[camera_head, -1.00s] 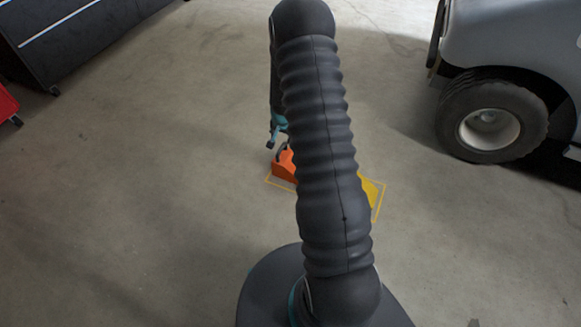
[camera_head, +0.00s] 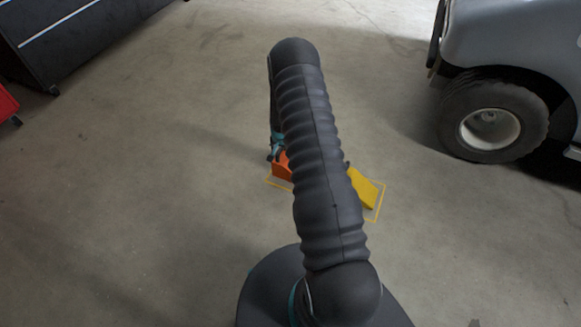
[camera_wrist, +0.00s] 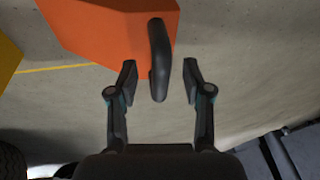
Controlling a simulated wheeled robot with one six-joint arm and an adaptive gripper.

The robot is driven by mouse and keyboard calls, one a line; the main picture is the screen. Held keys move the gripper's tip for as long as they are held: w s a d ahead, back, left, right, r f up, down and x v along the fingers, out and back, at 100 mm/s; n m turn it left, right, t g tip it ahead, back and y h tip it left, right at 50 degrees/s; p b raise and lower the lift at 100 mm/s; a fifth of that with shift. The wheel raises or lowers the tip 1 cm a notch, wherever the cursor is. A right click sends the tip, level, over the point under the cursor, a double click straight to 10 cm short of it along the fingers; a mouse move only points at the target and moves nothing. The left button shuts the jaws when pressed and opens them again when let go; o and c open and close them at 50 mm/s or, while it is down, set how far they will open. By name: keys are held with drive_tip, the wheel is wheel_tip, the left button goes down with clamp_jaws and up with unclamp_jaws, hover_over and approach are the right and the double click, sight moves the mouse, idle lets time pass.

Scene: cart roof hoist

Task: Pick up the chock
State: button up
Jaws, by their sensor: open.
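The orange chock (camera_head: 282,168) sits on the floor inside a yellow outline, partly hidden behind my arm in the head view. In the wrist view the orange chock (camera_wrist: 105,25) fills the top, with a dark curved handle (camera_wrist: 160,65) on its near face. My gripper (camera_wrist: 160,80) is open, one finger on each side of the handle's lower end, with gaps to both fingers. In the head view my gripper (camera_head: 274,155) is small, beside the chock's left end. A yellow chock (camera_head: 364,188) lies to the right, part hidden by my arm; its edge also shows in the wrist view (camera_wrist: 6,58).
A grey cart (camera_head: 515,50) with a black tyre (camera_head: 490,117) stands at the right. A dark cabinet (camera_head: 75,40) and a red object (camera_head: 6,104) are at the left. The floor around the yellow outline (camera_head: 376,212) is clear.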

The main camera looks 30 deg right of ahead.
drive_tip(key=shift+w+f, duration=0.1)
drive_tip(key=shift+f, duration=0.35)
clamp_jaws()
